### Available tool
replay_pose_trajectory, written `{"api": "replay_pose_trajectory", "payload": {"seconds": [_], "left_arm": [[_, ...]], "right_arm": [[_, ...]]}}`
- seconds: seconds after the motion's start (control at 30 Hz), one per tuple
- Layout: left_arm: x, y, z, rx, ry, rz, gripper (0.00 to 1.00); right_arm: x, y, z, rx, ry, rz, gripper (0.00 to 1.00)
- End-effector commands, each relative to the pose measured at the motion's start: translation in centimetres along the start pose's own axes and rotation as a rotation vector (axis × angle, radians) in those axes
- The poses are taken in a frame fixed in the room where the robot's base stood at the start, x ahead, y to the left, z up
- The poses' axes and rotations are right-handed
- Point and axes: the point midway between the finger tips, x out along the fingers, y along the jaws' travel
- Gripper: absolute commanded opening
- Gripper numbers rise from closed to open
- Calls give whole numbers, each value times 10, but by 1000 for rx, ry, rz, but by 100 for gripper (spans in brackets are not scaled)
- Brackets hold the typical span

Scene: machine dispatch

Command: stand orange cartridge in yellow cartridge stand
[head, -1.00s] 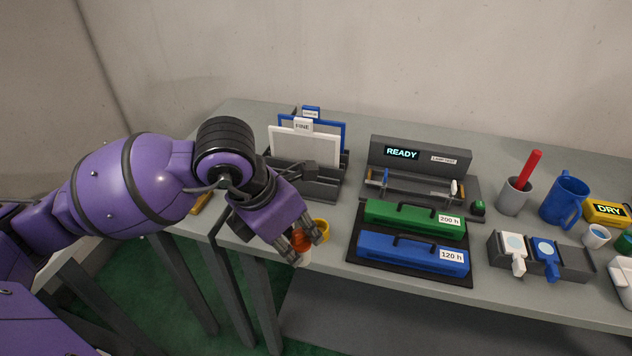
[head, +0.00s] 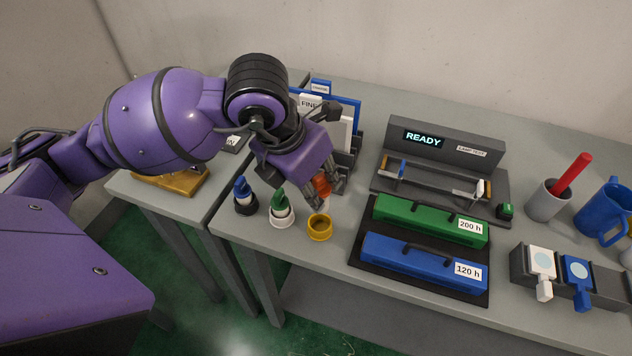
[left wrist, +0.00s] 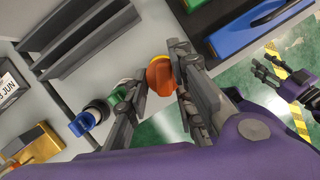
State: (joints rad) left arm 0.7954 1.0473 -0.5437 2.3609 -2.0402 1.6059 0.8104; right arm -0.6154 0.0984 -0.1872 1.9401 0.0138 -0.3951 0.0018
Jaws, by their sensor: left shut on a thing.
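The orange cartridge (head: 322,186) is held between the fingers of my left gripper (head: 330,190), which is shut on it. The fingers and hand cover part of the cartridge. The yellow cartridge stand (head: 320,228) is a short round cup near the table's front edge, with its opening showing. In the head view the cartridge appears just above and behind the stand, apart from it. In the left wrist view the orange cartridge (left wrist: 160,76) shows between the fingertips. A dark gripper, seemingly my right one (left wrist: 272,72), shows at the right of that view; its jaws are unclear.
A green cartridge in a white stand (head: 282,215) and a blue cartridge in a black stand (head: 245,200) stand left of the yellow stand. A dark tray with green and blue cases (head: 420,262) lies to the right. A panel rack (head: 345,130) stands behind.

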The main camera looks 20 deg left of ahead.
Motion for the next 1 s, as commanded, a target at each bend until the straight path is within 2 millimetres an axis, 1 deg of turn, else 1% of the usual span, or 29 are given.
{"api": "replay_pose_trajectory", "payload": {"seconds": [0.2, 0.5, 0.6, 0.8, 1.0], "left_arm": [[12, 0, -5, -2, 4, -2, 0], [37, 2, -15, -2, 6, -2, 0], [42, 3, -16, -2, 4, 0, 0], [44, 3, -16, -2, 0, 1, 0], [43, 3, -16, -1, -1, 1, 0]], "right_arm": [[6, -1, -4, -3, 9, -3, 40], [12, -1, 10, 4, -5, 4, 40], [12, 0, 10, 8, -3, 8, 40], [12, 3, 5, 11, 9, 14, 40], [12, 4, 6, 10, 9, 15, 40]]}}
